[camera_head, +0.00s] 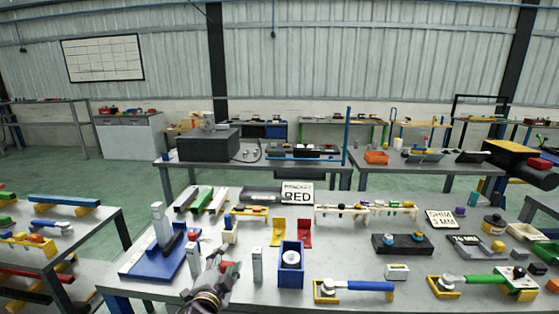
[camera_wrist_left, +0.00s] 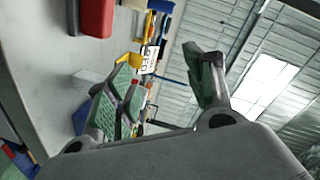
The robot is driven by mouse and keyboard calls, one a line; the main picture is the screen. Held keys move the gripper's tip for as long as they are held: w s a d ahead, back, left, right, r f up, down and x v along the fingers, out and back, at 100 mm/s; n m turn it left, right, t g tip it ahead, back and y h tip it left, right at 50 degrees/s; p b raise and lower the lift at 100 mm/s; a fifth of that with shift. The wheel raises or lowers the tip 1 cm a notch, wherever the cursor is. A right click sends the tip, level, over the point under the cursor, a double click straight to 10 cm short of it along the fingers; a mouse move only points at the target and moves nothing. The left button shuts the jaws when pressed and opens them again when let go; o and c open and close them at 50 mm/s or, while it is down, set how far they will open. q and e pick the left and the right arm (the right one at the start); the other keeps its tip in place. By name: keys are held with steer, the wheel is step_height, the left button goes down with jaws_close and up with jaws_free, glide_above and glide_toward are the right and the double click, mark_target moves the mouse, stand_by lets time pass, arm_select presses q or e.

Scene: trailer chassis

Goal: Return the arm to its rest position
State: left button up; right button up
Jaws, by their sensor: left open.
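My left arm comes in at the bottom of the head view, left of centre. Its gripper (camera_head: 218,262) is over the front part of the grey workbench (camera_head: 255,298). In the left wrist view, the two green-padded fingers of the left gripper (camera_wrist_left: 165,85) stand wide apart, with nothing between them. My right gripper is not in view.
A blue tray (camera_head: 137,264) with a grey post lies left of the gripper. A grey upright block (camera_head: 257,265) and a blue open box (camera_head: 291,268) stand to its right. Blue-handled (camera_head: 355,286) and green-handled (camera_head: 470,281) tools lie farther right. The space above the bench looks clear.

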arm_select(q)
steer(key=s+a+f+n+g+y, duration=0.1)
steer(key=s+a+f+n+g, duration=0.2)
steer(key=s+f, duration=0.3)
steer(key=s+a+f+n+g+y, duration=0.1)
steer(key=s+a+f+n+g, duration=0.25)
steer(key=s+f, duration=0.25)
steer(key=s+f+n+g+h, duration=0.1)
steer(key=s+f+n+g, duration=0.15)
steer(key=s, duration=0.55)
steer(key=s+f+n+g, duration=0.1)
steer(key=s+f+g, duration=0.25)
steer(key=s, duration=0.35)
step_height(320, 180, down, 34)
steer(key=s+a+g, duration=0.1)
steer(key=s+g, duration=0.1)
steer(key=s, duration=0.1)
steer(key=s+a+f, duration=0.2)
steer(key=s+f, duration=0.7)
steer(key=s, duration=0.1)
steer(key=s+a+f, duration=0.3)
steer(key=s+f, duration=0.6)
steer(key=s, duration=0.2)
steer(key=shift+s+a+f+g, duration=0.15)
steer(key=shift+a+f+g, duration=0.2)
